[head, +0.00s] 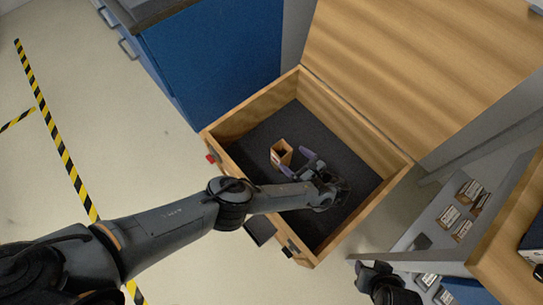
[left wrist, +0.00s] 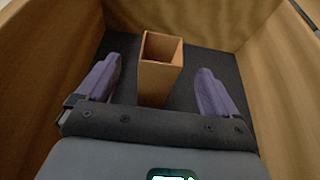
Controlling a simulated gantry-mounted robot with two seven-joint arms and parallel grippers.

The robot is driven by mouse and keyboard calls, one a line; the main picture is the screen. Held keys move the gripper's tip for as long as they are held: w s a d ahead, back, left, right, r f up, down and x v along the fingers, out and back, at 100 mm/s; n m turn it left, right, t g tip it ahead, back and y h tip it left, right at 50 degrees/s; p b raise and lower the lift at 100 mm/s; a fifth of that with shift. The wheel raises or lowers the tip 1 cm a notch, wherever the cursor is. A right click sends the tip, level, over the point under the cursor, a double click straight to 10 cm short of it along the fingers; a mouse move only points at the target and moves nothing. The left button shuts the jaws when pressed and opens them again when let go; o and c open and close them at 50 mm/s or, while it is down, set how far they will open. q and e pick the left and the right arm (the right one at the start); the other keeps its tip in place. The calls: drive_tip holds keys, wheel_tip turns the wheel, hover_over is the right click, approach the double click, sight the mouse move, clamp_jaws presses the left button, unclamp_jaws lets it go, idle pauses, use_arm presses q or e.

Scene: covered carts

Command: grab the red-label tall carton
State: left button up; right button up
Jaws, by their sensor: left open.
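A tall brown carton with an open top (head: 281,154) stands on the dark floor of an open wooden-walled cart. A small pale patch shows on its side, but I cannot tell whether it is a red label. In the left wrist view the carton (left wrist: 160,82) stands between and beyond the purple fingers, with its plain brown side facing me. My left gripper (head: 297,162) is open and reaches down into the cart, close to the carton. The left wrist view shows a gap on each side between the carton and the fingers (left wrist: 159,68). The right gripper does not show clearly.
The cart's wooden walls (head: 252,108) surround the gripper, and its lid (head: 425,60) stands raised behind. A blue cabinet (head: 212,60) is at the upper left. A grey shelf (head: 410,245) with several small labelled boxes is at the right. The cart's floor around the carton is clear.

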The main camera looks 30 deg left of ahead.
sight(277, 146)
use_arm(q)
drive_tip(key=b+x, duration=0.1)
drive_tip(key=x, duration=0.4)
drive_tip(key=shift+d+f, duration=0.1)
drive_tip(key=shift+f, duration=0.05)
drive_tip(key=b+x, duration=0.2)
drive_tip(key=x, duration=0.2)
drive_tip(key=shift+w+f+b, duration=0.15)
drive_tip(key=shift+b, duration=0.25)
drive_tip(key=shift+w+a, duration=0.1)
drive_tip(key=shift+a, duration=0.35)
drive_tip(key=shift+d, duration=0.15)
drive_tip(key=shift+c, duration=1)
drive_tip(key=c, duration=1.1)
